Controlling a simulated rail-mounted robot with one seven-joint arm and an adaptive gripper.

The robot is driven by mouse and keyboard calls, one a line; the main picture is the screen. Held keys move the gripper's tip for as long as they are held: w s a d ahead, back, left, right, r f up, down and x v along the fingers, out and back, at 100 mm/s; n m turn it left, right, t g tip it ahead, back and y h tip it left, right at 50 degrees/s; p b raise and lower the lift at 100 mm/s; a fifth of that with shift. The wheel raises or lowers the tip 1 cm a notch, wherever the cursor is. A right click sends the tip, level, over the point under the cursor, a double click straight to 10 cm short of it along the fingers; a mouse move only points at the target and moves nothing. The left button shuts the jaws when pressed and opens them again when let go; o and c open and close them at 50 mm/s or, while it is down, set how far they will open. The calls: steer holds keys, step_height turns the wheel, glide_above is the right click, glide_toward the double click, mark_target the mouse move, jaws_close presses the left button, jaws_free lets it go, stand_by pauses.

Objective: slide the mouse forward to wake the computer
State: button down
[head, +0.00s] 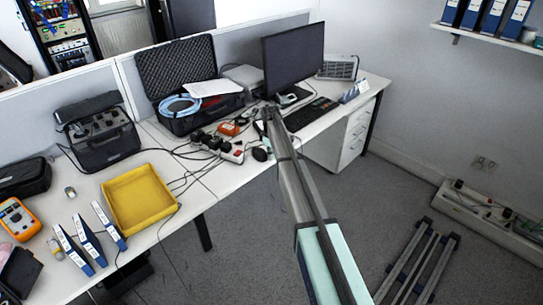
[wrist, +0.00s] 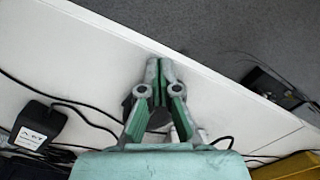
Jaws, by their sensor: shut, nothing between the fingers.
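The mouse (head: 260,154), small and black, lies near the front edge of the white desk, left of my arm. My gripper (head: 267,112) is over the desk in front of the monitor, its fingertips small and hard to make out in the head view. In the wrist view my gripper (wrist: 160,68) is shut and empty, with its tips over bare white desk. A dark rounded thing (wrist: 155,119) shows behind the fingers, mostly hidden; it may be the mouse. The computer's monitor (head: 292,58) has a dark screen.
A black keyboard (head: 310,113) lies right of my gripper. A power strip (head: 217,146) with plugs and loose cables is to the left. An open black case (head: 178,72) and a yellow tray (head: 140,199) stand further left. A black adapter (wrist: 37,125) shows in the wrist view.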

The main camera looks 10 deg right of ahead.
mark_target(261, 153)
steer(key=shift+a, duration=0.1)
steer(key=a, duration=0.1)
steer(key=w+a, duration=0.1)
steer(key=w+a+b, duration=0.1)
steer(key=a, duration=0.1)
steer(key=shift+s+d, duration=0.1)
